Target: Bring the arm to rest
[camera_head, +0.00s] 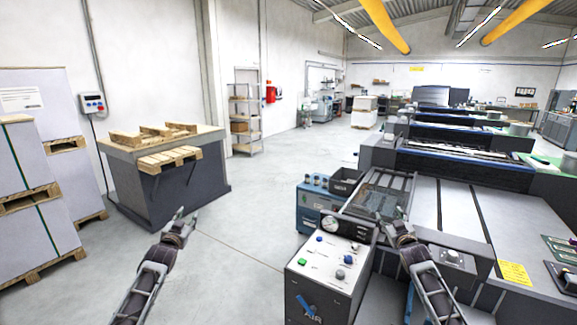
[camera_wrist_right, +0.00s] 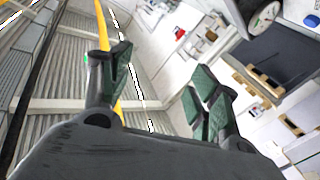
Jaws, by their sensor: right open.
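My left gripper (camera_head: 182,216) is over the bare floor in the head view, with its two fingers spread and nothing between them. My right gripper (camera_head: 390,220) is at the front edge of the ink unit machine, just right of the control box. In the right wrist view my right gripper (camera_wrist_right: 164,70) has its green-padded fingers wide apart and empty. It points up and away, with the ceiling and back wall behind it. I cannot tell from the head view how far the right fingers are above the machine.
A control box (camera_head: 325,262) with buttons and a gauge (camera_head: 329,224) stands between my arms. The long printing machine (camera_head: 455,215) fills the right side. A dark table (camera_head: 180,185) bears wooden pallets (camera_head: 170,157); wrapped stacks (camera_head: 35,225) stand far left. The middle floor is clear.

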